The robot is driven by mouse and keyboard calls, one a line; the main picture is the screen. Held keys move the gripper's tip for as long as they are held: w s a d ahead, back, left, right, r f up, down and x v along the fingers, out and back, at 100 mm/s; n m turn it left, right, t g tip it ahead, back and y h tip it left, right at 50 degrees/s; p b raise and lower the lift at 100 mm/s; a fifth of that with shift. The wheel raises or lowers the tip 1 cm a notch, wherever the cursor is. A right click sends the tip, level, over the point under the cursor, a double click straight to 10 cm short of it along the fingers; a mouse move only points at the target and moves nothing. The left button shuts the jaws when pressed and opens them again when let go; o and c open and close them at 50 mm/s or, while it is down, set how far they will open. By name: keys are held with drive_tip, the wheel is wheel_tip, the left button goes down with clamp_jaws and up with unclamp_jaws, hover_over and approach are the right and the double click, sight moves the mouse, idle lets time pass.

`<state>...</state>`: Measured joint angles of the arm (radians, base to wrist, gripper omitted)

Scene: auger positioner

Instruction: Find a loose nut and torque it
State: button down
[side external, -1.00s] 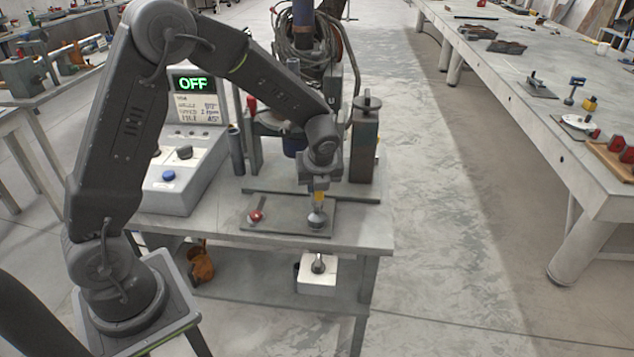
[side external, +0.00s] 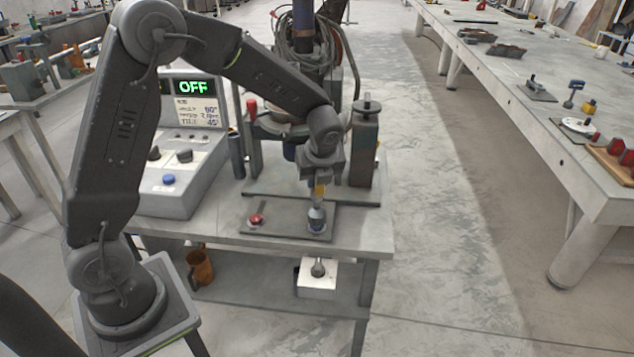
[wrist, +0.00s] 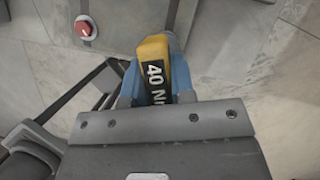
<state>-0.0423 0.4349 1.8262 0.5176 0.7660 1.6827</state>
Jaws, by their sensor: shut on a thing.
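No nut can be made out.
A red knob (side external: 257,219) sits on the plate left of my gripper. The control box (side external: 172,185) with dials, a blue button and a green "OFF" display stands at the left. A machine column (side external: 364,145) rises behind. A white box (side external: 317,278) and brown mug (side external: 200,268) are on the lower shelf.

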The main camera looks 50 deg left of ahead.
drive_tip(key=shift+r, duration=2.3)
